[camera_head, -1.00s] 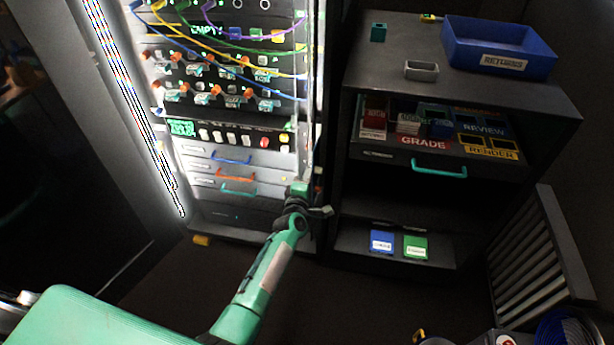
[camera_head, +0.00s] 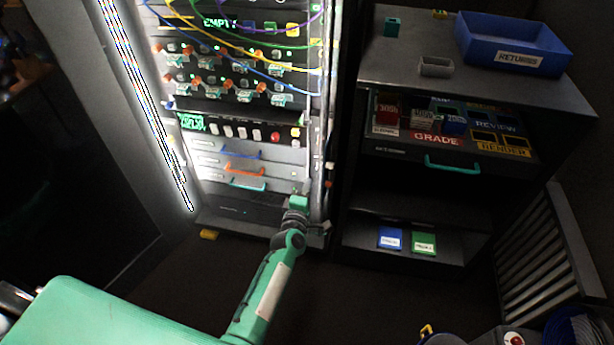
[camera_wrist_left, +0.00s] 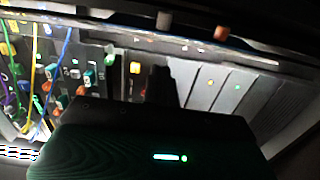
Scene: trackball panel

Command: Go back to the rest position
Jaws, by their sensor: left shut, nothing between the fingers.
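My left arm rises from the bottom of the head view. My right gripper is in neither view.
A dark shelf unit (camera_head: 480,92) stands right of the rack, with a blue returns bin (camera_head: 517,58) on top. Blue (camera_head: 390,238) and green (camera_head: 424,243) items lie on its low shelf. A slatted panel (camera_head: 545,255) is at right. A yellow object (camera_head: 209,235) is by the rack's base.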

